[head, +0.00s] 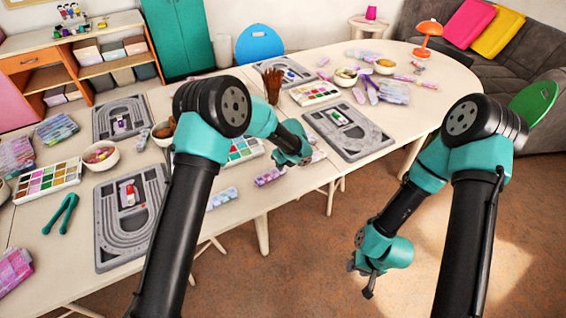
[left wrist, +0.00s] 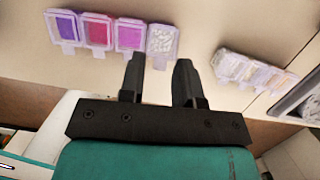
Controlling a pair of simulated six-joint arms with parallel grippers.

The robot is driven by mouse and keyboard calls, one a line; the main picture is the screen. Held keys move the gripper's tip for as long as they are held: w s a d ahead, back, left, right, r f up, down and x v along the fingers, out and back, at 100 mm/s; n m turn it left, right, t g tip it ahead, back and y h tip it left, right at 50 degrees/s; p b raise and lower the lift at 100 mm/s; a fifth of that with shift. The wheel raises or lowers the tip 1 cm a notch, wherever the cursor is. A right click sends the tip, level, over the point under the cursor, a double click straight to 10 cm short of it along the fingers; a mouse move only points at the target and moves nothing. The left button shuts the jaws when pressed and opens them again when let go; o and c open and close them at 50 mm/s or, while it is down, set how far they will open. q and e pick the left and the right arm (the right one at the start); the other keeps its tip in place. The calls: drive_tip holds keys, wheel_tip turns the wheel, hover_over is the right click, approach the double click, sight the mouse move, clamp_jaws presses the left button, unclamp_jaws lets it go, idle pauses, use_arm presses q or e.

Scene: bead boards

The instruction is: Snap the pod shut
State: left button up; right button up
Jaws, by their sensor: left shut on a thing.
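In the left wrist view, a strip of small clear pods lies near the table edge, with purple, magenta, pink and white contents. The white-filled pod (left wrist: 160,39) is at the strip's right end, and its clear tab sits between the fingers of my left gripper (left wrist: 159,72). The fingers are shut on this pod's tab; the exact contact is hard to see. In the head view my left gripper (head: 299,161) is low at the table's front edge. My right gripper (head: 361,279) hangs over the floor, away from the table, and its opening is unclear.
Another pod strip (left wrist: 250,72) lies to the right in the left wrist view. Grey bead boards (head: 347,131), paint-like bead trays (head: 317,93) and bowls (head: 100,157) crowd the table. Green pliers (head: 62,213) lie at left. Open floor surrounds my right gripper.

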use_arm(q)
drive_tip(key=shift+s+d+f+t+y, duration=0.3)
drive_tip(key=shift+f+t+y, duration=0.25)
drive_tip(key=shift+t, duration=0.3)
drive_tip(key=shift+s+d+f+t+y, duration=0.15)
drive_tip(key=shift+s+f+t+y, duration=0.15)
drive_tip(key=shift+t+y, duration=0.45)
drive_tip(key=shift+t, duration=0.3)
drive_tip(key=o, duration=0.6)
drive_tip(key=shift+w+r+g, duration=0.1)
drive_tip(key=shift+r+g, duration=0.1)
drive_tip(key=shift+g, duration=0.2)
drive_tip(key=shift+w+a+r+g+h, duration=0.2)
drive_tip(key=shift+r+g+h, duration=0.05)
drive_tip(key=shift+g+h, duration=0.3)
drive_tip(key=shift+w+a+r+g+h, duration=0.15)
drive_tip(key=shift+r+g+h, duration=0.1)
drive_tip(key=shift+g+h, duration=0.25)
drive_tip(key=shift+w+a+r+g+h, duration=0.25)
drive_tip(key=shift+g+h, duration=0.1)
drive_tip(key=shift+g, duration=0.2)
drive_tip(key=shift+w+r+g+h, duration=0.1)
drive_tip(key=shift+w+g+h, duration=0.05)
drive_tip(key=shift+g+h, duration=0.2)
